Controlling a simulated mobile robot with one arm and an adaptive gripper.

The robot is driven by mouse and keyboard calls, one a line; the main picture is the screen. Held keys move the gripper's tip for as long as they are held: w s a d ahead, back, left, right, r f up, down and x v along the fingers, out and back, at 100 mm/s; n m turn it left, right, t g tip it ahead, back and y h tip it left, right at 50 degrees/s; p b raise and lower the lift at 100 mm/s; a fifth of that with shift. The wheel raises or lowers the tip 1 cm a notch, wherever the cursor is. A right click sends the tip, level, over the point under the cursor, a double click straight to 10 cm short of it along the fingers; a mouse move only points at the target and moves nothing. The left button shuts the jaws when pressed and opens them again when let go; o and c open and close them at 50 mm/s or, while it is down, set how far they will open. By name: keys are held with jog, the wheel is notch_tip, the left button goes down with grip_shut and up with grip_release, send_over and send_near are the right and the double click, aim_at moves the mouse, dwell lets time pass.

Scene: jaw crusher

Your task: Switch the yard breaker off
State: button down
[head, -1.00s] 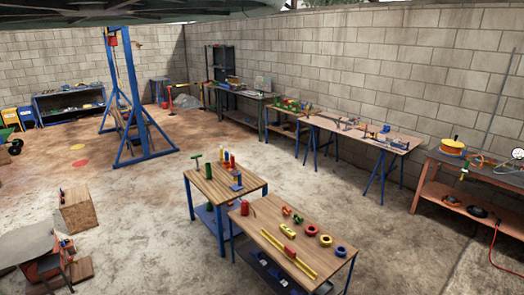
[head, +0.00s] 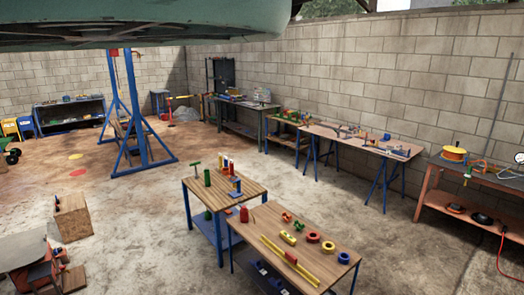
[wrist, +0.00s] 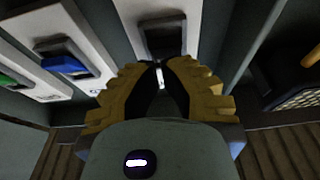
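In the wrist view, my gripper (wrist: 160,66) has its two yellow-brown, black-padded fingers brought together at the tips, with only a thin pale sliver showing between them. Just beyond the tips is a dark switch (wrist: 166,38) in a pale frame. To its left are a blue switch (wrist: 65,64) and a green switch (wrist: 14,80) in similar frames. No label can be read, so I cannot tell which one is the yard breaker. Contact between the fingertips and the dark switch cannot be made out. The gripper is not seen in the head view.
In the wrist view, a dark wall edge (wrist: 232,60) and an orange handle (wrist: 311,56) are on the right. The head view shows a wooden table (head: 290,246) in front, a blue frame (head: 140,130), benches along the block wall, and open concrete floor (head: 130,235).

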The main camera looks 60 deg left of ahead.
jog(key=shift+d, duration=0.15)
dwell(0.3)
jog(key=shift+d+f, duration=0.3)
